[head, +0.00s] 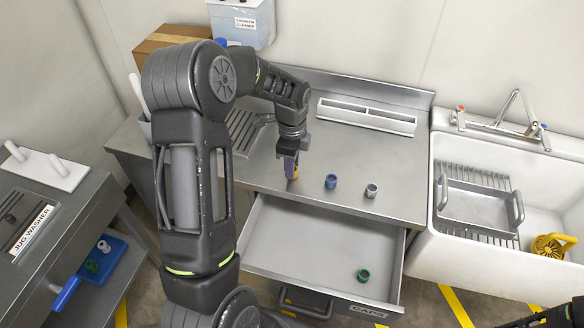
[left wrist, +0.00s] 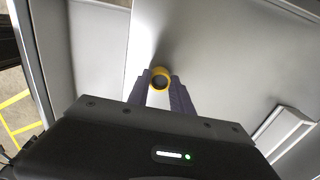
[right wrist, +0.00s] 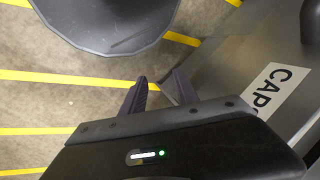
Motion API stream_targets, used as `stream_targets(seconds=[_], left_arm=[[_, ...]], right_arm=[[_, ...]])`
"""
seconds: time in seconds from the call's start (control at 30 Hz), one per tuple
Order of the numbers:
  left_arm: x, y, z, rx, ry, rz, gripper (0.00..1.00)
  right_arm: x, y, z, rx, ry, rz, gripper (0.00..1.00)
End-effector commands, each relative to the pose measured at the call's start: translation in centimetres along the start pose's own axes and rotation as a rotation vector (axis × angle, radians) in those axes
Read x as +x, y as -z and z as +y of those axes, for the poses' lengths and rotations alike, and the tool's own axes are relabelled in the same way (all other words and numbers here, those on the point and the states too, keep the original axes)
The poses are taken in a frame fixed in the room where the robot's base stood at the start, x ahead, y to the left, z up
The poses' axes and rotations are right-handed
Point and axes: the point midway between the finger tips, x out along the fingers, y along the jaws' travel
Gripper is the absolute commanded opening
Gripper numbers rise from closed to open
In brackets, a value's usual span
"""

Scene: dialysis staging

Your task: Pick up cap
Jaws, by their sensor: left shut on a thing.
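My left gripper (head: 291,165) is over the steel counter near its front edge, shut on a yellow cap. The yellow cap (left wrist: 160,78) shows between the fingertips in the left wrist view. In the head view it is mostly hidden by the fingers. A blue cap (head: 331,181) and a grey cap (head: 371,190) stand on the counter to the right. A green cap (head: 363,275) lies in the open drawer (head: 310,250). My right gripper (right wrist: 158,92) is open and empty, near the drawer front labelled CAPS.
A white divided tray (head: 366,117) stands at the back of the counter (head: 390,160). A sink (head: 420,255) with a rack is at the right. A side cart (head: 60,220) with a blue tray (head: 105,262) is at the left. The middle of the counter is clear.

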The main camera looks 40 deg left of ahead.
Motion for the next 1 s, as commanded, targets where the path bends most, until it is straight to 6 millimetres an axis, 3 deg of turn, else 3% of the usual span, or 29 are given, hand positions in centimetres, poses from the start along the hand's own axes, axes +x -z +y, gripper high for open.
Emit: stream_targets(seconds=[0.17,0.4,0.6,1.0], left_arm=[[-1.9,0.0,-0.1,0.000,0.005,0.001,0.00],[-6.6,0.1,-0.1,0.000,0.006,0.001,0.00],[-9.3,0.0,-0.1,0.000,0.003,0.001,0.00],[-9.8,0.0,0.0,0.000,0.001,0.000,0.00]], right_arm=[[0.5,0.1,0.1,-0.001,0.001,0.001,0.36],[1.1,0.1,0.3,-0.003,0.004,0.003,0.36],[1.4,0.2,0.4,-0.004,0.005,0.004,0.36],[1.4,0.2,0.4,-0.004,0.005,0.005,0.36]])
